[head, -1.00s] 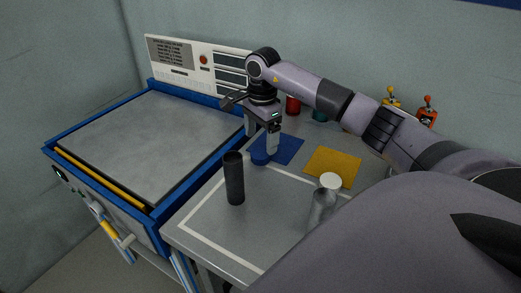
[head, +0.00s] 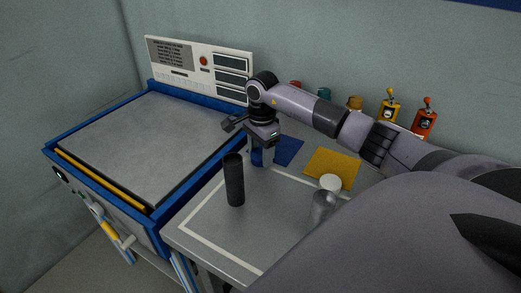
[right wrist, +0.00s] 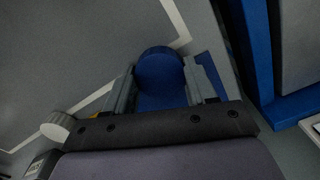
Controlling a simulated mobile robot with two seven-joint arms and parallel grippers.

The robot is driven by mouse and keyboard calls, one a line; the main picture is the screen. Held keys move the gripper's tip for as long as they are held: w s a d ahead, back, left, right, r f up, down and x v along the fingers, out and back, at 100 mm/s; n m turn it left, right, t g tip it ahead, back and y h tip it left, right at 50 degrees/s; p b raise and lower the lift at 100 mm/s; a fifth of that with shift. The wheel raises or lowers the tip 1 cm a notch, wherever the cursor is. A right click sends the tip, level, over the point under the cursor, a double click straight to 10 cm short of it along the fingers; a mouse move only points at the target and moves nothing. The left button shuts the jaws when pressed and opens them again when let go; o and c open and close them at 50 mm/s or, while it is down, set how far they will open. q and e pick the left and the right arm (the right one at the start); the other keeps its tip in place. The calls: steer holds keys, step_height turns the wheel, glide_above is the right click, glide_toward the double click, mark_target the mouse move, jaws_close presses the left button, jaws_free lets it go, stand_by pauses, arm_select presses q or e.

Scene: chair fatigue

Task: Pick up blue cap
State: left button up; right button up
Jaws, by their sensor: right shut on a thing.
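The blue cap (right wrist: 159,66) sits between the two fingers of my right gripper (right wrist: 160,75) in the right wrist view, and the fingers are shut on it. In the head view my right gripper (head: 262,158) points down at the blue mat's near left edge, and its fingers largely hide the cap there. I cannot tell whether the cap still touches the surface. My left gripper is not in view.
A dark upright cylinder (head: 234,180) stands just nearer the camera. A clear cylinder with a white top (head: 330,182) stands to the right, by a yellow mat (head: 332,168). The blue mat (head: 287,150) lies behind. A blue-framed machine (head: 150,140) is left.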

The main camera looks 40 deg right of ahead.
mark_target(261, 154)
steer(key=shift+r, duration=0.15)
step_height(261, 154, up, 20)
steer(key=p, duration=0.1)
stand_by(0.3)
steer(key=shift+f, duration=0.2)
